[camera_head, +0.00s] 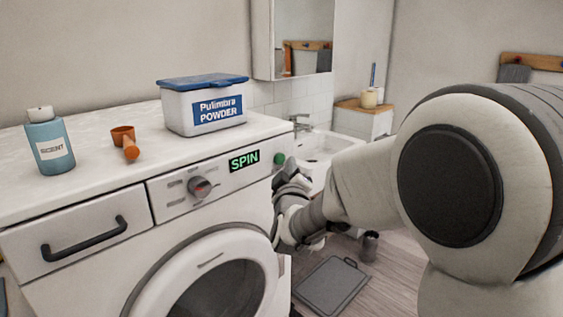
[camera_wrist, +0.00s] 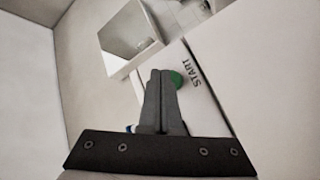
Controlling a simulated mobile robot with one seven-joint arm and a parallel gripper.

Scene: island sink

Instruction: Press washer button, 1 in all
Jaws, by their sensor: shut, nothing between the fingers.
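A white washer (camera_head: 165,215) stands at the left in the head view. Its panel carries a green round button (camera_head: 279,158) at the right end, beside a display (camera_head: 244,161) reading "SPIN". My gripper (camera_head: 283,168) is at the right end of the panel, just below the button. In the wrist view my gripper (camera_wrist: 160,74) is shut and empty, its fingertips beside the green button (camera_wrist: 177,79), partly overlapping it. The word "START" is printed beside the button. I cannot tell whether the fingertips touch it.
A powder box (camera_head: 203,105), a blue scent bottle (camera_head: 49,142) and an orange scoop (camera_head: 126,143) stand on the washer top. A sink (camera_head: 318,147) is behind my arm. A grey mat (camera_head: 333,284) lies on the floor.

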